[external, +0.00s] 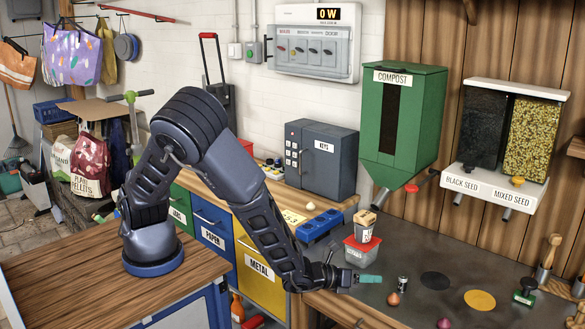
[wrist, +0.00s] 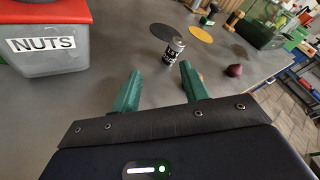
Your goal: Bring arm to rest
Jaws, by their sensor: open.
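My gripper (external: 368,279) is low over the grey worktop (external: 400,315), reaching in from the left. In the wrist view my gripper (wrist: 158,88) shows two green fingers spread apart with nothing between them. A small dark can with a white label (wrist: 174,52) stands upright beyond the fingertips, apart from them. The same can (external: 403,284) stands just right of the fingers in the external view. My arm is bent, with its elbow high above the wooden bench.
A red-lidded NUTS container (wrist: 45,50) is left of the fingers. A dark red bulb-like object (wrist: 234,71) lies to the right. A black disc (external: 435,282) and a yellow disc (external: 480,300) lie on the worktop. The green compost dispenser (external: 408,120) hangs behind. The space above the worktop's front is clear.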

